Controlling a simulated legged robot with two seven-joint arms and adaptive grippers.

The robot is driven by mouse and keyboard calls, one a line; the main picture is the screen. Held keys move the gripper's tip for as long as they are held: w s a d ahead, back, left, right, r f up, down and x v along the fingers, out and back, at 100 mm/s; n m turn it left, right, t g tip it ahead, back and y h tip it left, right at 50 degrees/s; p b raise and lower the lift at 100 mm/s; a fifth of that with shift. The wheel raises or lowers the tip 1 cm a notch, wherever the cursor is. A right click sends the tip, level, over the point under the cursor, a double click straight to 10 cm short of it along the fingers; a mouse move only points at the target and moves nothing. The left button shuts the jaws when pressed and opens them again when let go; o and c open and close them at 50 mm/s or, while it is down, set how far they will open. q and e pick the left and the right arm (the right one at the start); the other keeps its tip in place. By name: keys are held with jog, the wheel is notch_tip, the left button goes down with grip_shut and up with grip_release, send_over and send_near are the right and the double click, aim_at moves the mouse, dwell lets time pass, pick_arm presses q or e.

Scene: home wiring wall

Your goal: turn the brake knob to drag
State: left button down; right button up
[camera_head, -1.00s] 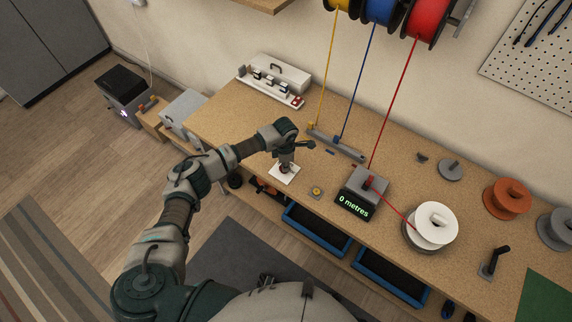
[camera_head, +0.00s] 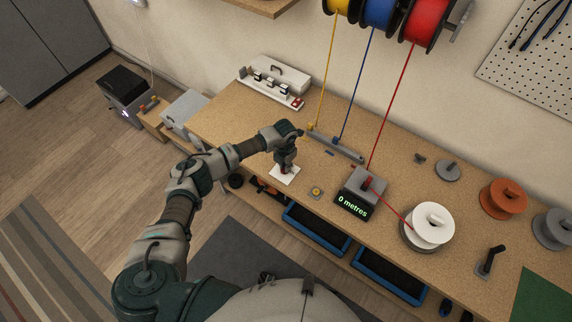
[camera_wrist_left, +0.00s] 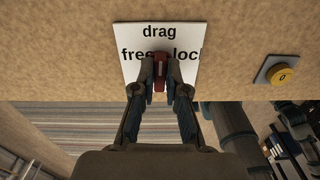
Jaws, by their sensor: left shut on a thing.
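The brake knob's white plate (camera_head: 285,174) lies on the workbench near its front edge. In the left wrist view the plate (camera_wrist_left: 135,65) shows the word "drag" at the top, "free" at the left and a partly hidden "lock" at the right. The red knob (camera_wrist_left: 160,70) stands at the plate's lower middle, between the fingers. My left gripper (camera_wrist_left: 160,88) is shut on the knob, pointing down. It also shows in the head view (camera_head: 284,168). The knob's pointer direction is hard to tell. My right gripper is not in view.
A metre counter (camera_head: 359,195) reading "0 metres" stands right of the plate, with a red wire running to a white spool (camera_head: 432,224). A small yellow button (camera_head: 316,192) sits just right of the plate. A grey wire guide (camera_head: 335,146) lies behind.

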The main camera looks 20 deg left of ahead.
pick_arm(q)
jog(key=shift+s+a+f+n, duration=0.15)
jog(key=shift+n, duration=0.15)
jog(key=c, duration=1.2)
grip_release()
jog(key=shift+r, duration=0.25)
notch_tip(320, 180, up, 12)
jog(key=shift+f, duration=0.25)
